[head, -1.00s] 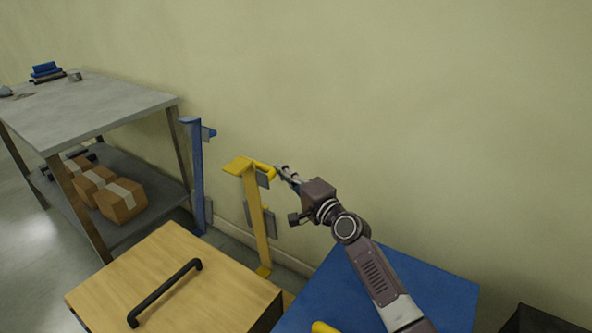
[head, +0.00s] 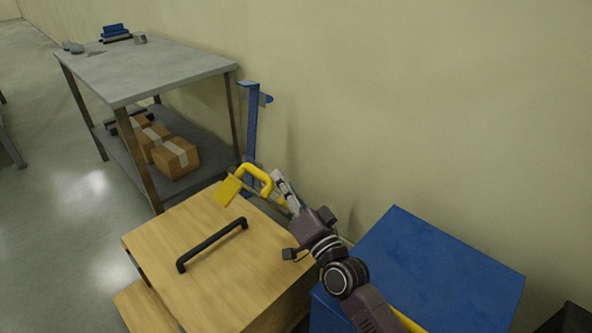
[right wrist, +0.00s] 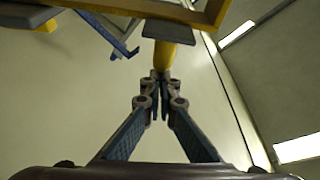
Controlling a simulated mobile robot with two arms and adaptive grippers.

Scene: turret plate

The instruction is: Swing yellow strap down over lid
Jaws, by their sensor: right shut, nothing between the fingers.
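The yellow strap (head: 229,190) leans forward, its flat end over the back part of the wooden lid (head: 165,235) and apparently above it. Its looped yellow handle (head: 256,172) faces up. The lid carries a black bar handle (head: 212,244). My right gripper (head: 280,183) is shut and empty, at the strap's right side beside the loop; I cannot tell whether it touches. In the right wrist view, the shut fingers (right wrist: 160,82) point at a yellow bar (right wrist: 160,57). My left gripper is out of view.
A blue strap (head: 251,125) stands upright behind the lid. A grey table (head: 150,70) with cartons (head: 175,157) on its lower shelf is at back left. A blue box top (head: 435,260) lies to the right. The wall is close behind.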

